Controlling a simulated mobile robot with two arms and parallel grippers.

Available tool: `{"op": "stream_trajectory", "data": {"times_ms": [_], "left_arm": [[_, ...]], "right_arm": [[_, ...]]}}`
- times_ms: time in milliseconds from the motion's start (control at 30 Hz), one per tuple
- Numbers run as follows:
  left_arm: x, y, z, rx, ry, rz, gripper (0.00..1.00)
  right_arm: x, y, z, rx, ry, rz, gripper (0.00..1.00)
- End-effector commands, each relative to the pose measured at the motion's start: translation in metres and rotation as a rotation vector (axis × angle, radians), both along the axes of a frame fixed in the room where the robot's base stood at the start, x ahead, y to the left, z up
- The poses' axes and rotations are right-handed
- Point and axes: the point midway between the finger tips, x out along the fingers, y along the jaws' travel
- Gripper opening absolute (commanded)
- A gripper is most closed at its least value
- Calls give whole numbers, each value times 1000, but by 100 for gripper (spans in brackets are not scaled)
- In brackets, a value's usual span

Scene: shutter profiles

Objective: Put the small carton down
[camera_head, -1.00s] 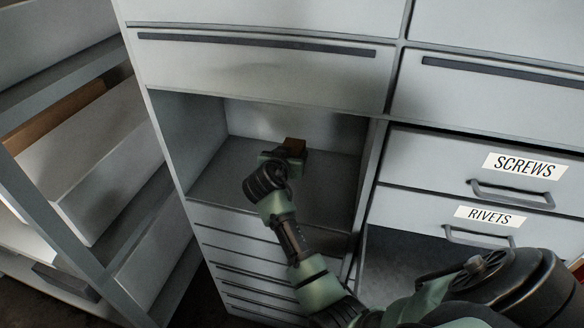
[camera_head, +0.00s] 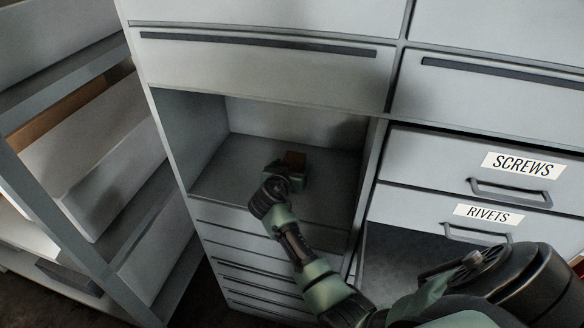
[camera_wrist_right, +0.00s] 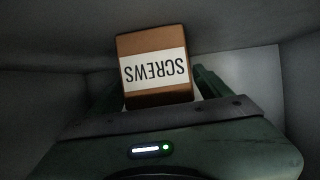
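The small carton (camera_wrist_right: 154,66) is brown, with a white SCREWS label that reads upside down in the right wrist view. It sits between the two fingers of my right gripper (camera_wrist_right: 158,84), which is shut on it. In the head view the carton (camera_head: 295,159) shows just beyond my right gripper (camera_head: 287,170), inside the open compartment, low over its floor (camera_head: 225,183). Whether its underside touches the floor is hidden. My left gripper is not in view.
The compartment has a grey side wall (camera_head: 190,135) on the left and a drawer front (camera_head: 260,68) above. The floor around the carton looks clear. Drawers labelled SCREWS (camera_head: 515,165) and RIVETS (camera_head: 485,214) are at the right. A shelf rack (camera_head: 95,165) stands at the left.

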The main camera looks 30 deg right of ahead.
Motion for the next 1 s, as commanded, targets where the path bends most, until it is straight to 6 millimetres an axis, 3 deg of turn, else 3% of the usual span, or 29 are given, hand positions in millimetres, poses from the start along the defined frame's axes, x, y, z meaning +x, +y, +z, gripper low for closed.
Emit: {"op": "stream_trajectory", "data": {"times_ms": [333,700,1000], "left_arm": [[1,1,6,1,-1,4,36],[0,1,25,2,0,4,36],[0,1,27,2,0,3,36]], "right_arm": [[-1,1,5,0,1,0,78],[-37,44,27,2,1,1,78],[-45,53,31,0,0,-1,78]]}}
